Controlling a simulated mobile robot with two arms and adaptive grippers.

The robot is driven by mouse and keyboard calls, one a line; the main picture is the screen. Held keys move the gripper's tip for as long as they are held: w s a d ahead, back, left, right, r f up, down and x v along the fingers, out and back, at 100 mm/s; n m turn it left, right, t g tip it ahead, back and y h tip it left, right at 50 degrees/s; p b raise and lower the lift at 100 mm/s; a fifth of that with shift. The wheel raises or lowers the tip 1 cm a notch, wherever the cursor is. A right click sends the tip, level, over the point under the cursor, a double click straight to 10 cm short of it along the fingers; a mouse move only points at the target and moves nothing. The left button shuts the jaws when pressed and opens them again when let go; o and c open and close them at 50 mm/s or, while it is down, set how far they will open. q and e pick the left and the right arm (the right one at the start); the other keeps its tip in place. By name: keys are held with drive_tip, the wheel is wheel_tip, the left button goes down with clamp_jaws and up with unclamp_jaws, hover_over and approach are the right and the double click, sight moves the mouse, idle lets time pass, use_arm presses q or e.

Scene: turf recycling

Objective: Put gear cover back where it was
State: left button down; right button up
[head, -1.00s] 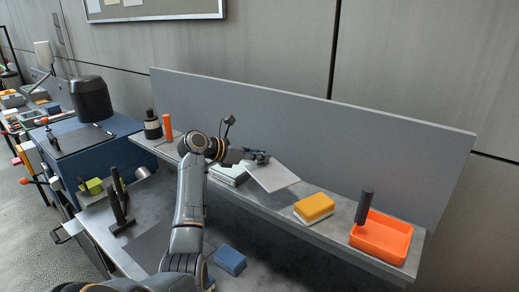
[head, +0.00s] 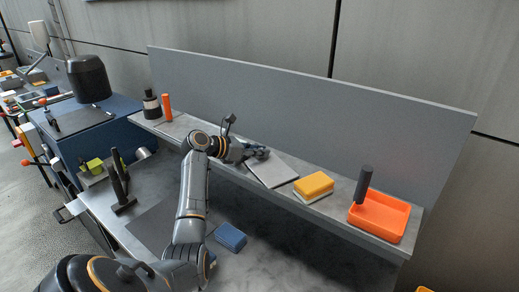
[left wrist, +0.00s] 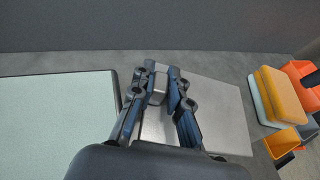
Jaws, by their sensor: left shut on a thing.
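The gear cover appears to be the flat grey plate (head: 275,174) at the middle of the raised shelf in the head view. My left gripper (head: 262,155) is over its back left part and shut on it. In the left wrist view the fingers (left wrist: 161,75) close around a small raised block on the plate (left wrist: 218,108). The plate lies at or very close to the shelf surface; I cannot tell if it touches. My right gripper is not in view.
A yellow and white sponge-like block (head: 314,184) sits just right of the plate. Further right is an orange tray (head: 388,225) with a dark-handled tool (head: 364,185). A pale panel (left wrist: 55,115) lies left of the gripper. A grey backboard (head: 300,105) stands behind.

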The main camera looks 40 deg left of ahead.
use_arm(q)
drive_tip(key=shift+f, duration=0.15)
idle(0.3)
drive_tip(key=c, duration=1.2)
unclamp_jaws()
drive_tip(key=shift+f, duration=0.1)
wheel_tip(320, 180, up, 10)
drive_tip(key=shift+r, duration=0.1)
drive_tip(key=shift+s, duration=0.1)
